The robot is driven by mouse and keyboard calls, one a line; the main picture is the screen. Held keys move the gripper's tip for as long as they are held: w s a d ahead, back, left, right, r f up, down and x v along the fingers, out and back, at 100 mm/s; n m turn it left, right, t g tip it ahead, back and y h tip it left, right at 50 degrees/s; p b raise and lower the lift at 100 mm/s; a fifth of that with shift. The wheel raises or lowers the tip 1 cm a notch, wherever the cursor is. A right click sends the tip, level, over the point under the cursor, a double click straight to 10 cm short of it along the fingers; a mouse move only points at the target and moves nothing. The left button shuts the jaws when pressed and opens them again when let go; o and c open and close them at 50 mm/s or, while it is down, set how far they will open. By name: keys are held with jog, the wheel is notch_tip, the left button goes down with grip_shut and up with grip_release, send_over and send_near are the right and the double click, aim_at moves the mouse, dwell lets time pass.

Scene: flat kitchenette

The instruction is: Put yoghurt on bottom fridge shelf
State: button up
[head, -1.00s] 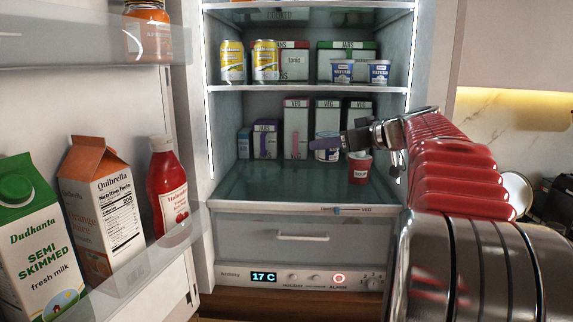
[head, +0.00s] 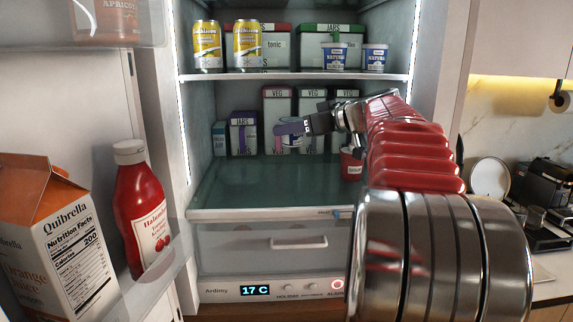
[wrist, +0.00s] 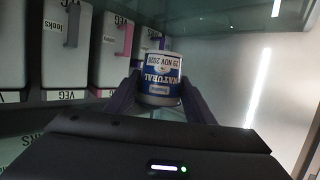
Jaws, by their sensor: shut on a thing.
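My gripper (head: 287,130) is shut on a small white and blue yoghurt pot (head: 291,142), inside the fridge above the bottom glass shelf (head: 255,187). The fingers partly cover the pot in the head view. In the wrist view the pot (wrist: 160,79) sits between the two purple fingers of my gripper (wrist: 158,92), its label upside down in the picture. It seems to hang clear of the shelf, in front of the VEG boxes. Two similar yoghurt pots, one (head: 333,57) and another (head: 375,58), stand on the shelf above.
VEG and JARS boxes (head: 243,134) line the back of the bottom shelf. A red pot (head: 351,163) stands at its right, partly behind my arm. The shelf's front and left are bare. The open door at left holds a ketchup bottle (head: 145,210) and juice carton (head: 52,240).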

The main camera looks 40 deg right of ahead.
jog(key=shift+f, duration=3.1)
jog(key=shift+f, duration=1.85)
jog(key=shift+f, duration=0.1)
jog(key=o, duration=1.2)
jog(key=shift+c, duration=0.2)
jog(key=shift+s, duration=0.1)
jog(key=v, duration=1.1)
jog(key=shift+s+d+r, duration=0.1)
jog(key=shift+s+r, duration=0.1)
jog(key=shift+s, duration=0.15)
